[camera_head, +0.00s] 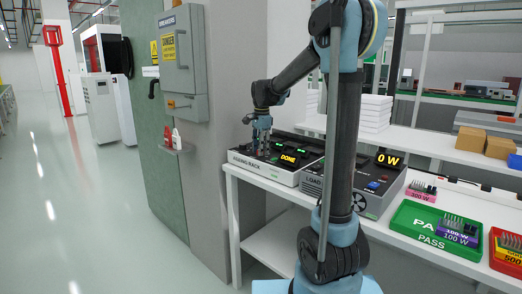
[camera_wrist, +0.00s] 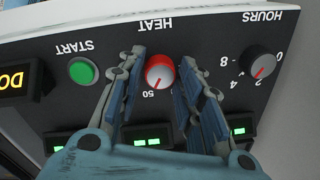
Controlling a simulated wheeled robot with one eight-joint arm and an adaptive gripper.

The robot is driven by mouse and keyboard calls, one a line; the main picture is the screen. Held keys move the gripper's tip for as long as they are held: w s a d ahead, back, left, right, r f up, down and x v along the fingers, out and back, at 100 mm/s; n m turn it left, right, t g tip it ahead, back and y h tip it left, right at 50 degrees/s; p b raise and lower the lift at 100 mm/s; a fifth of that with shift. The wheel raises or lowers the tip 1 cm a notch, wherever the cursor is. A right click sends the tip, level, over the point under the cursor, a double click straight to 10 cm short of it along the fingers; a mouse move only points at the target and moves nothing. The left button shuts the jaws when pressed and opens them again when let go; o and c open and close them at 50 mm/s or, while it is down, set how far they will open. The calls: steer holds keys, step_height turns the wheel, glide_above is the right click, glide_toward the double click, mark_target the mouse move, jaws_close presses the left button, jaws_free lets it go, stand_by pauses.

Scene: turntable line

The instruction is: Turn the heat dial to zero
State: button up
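The heat dial is a round knob with a red rim and pale face (camera_wrist: 159,71), under the upside-down word HEAT in the wrist view. The number 50 is printed just below it; I cannot tell the dial's exact setting. My gripper (camera_wrist: 162,62) is open, its fingers on either side of the dial with small gaps visible. Whether a finger touches the dial is unclear. In the head view my gripper (camera_head: 262,124) is over the aging rack (camera_head: 262,166), which hides the dial there. The rack's display (camera_head: 289,159) reads DONE.
A load unit (camera_head: 371,206) showing 0 W stands right of the rack. A green PASS tray (camera_head: 424,238) and a red tray (camera_head: 496,262) lie farther right.

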steer(key=c, duration=0.4)
steer(key=shift+n, duration=0.4)
steer(key=n, duration=0.5)
steer(key=shift+w, duration=0.15)
steer(key=n, duration=0.5)
steer(key=shift+w+n, duration=0.1)
steer(key=shift+n, duration=0.3)
steer(key=n, duration=0.6)
steer(key=shift+g, duration=0.4)
steer(key=n, duration=0.6)
steer(key=shift+w+a, duration=0.1)
steer(key=shift+n, duration=0.3)
steer(key=o, duration=1)
steer(key=shift+o, duration=0.2)
